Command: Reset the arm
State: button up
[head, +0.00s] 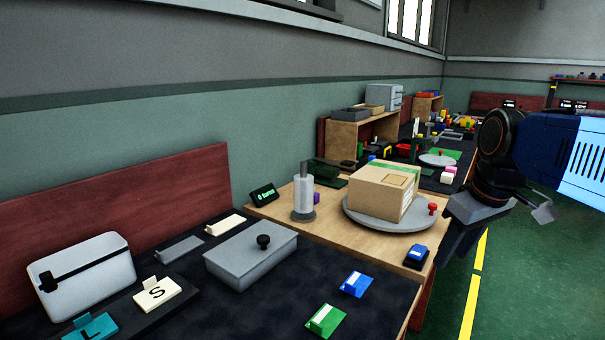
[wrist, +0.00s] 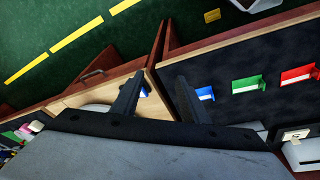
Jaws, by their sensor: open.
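My gripper (head: 462,232) hangs at the right of the head view, over the floor beside the workbenches. It points downward and is apart from every object. In the wrist view my gripper's two dark fingers (wrist: 158,98) are spread apart with nothing between them. Part of the wooden bench and its drawer show beyond them. My blue arm link reaches in from the right edge of the head view.
A cardboard box (head: 384,190) sits on a grey turntable (head: 362,218). The near dark bench holds a grey lidded box (head: 250,258), a blue card (head: 356,284) and a green card (head: 325,320). Green floor (head: 530,270) with a yellow line is clear at right.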

jog(key=s+a+f+m+t, duration=0.1)
jog(key=s+f+m, duration=0.3)
jog(key=s+f, duration=0.8)
jog(key=shift+s+a+f+t+h, duration=0.2)
jog(key=shift+f+t+h, duration=0.1)
jog(key=shift+f, duration=0.25)
